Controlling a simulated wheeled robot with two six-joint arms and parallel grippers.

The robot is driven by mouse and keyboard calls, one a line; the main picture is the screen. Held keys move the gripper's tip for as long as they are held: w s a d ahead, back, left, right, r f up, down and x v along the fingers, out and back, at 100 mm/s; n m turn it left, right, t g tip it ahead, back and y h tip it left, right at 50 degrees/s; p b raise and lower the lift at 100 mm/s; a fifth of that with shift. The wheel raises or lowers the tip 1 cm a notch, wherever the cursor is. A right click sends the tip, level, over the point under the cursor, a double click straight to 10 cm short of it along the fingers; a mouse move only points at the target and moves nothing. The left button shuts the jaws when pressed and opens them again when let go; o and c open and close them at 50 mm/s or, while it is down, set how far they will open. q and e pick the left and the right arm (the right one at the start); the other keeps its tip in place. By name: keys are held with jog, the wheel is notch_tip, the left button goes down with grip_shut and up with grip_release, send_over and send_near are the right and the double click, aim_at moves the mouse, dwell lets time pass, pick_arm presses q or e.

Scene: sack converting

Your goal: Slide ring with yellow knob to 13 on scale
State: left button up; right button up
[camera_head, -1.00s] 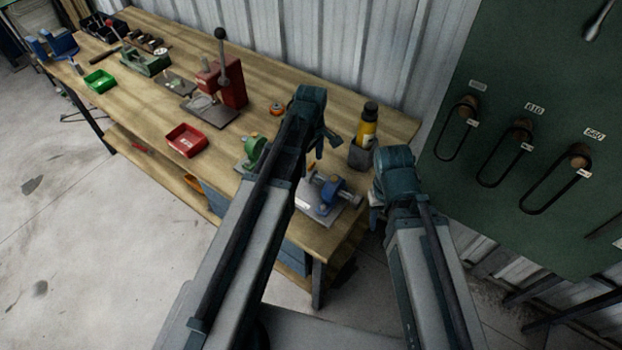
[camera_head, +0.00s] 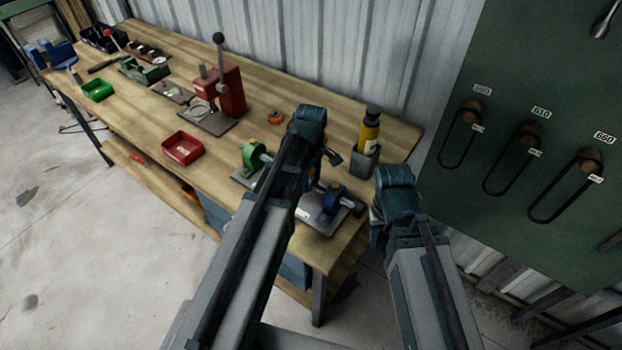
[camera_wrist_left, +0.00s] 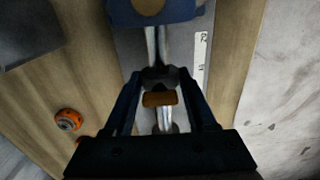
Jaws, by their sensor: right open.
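The blue fixture (camera_head: 326,200) stands on a grey plate at the bench's near right corner. In the left wrist view its blue block (camera_wrist_left: 165,12) carries a rod (camera_wrist_left: 157,45). A dark ring (camera_wrist_left: 160,77) sits around this rod, with a yellow-brown knob-like piece (camera_wrist_left: 160,99) just below it. A white scale strip (camera_wrist_left: 201,55) lies to the right; its numbers are too blurred to read. My left gripper (camera_wrist_left: 158,85) appears open, a finger on each side of the ring; contact is unclear. My right gripper (camera_head: 380,212) is open beside the bench end, fingers mostly hidden.
A green fixture (camera_head: 252,160) stands left of the blue one. A holder (camera_head: 364,160) with a yellow bottle (camera_head: 369,132) stands behind. An orange round object (camera_head: 276,118) and a red tray (camera_head: 182,148) lie on the bench. A green board (camera_head: 560,110) hangs at right.

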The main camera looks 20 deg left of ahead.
pick_arm(q)
grip_shut()
jog(key=a, duration=0.2)
jog(key=w+a, duration=0.1)
jog(key=a, duration=0.1)
jog(key=shift+w, duration=0.2)
jog(key=shift+d, duration=0.1)
jog(key=o, duration=0.8)
grip_release()
jog(key=shift+o, duration=0.2)
jog(key=shift+r, duration=0.1)
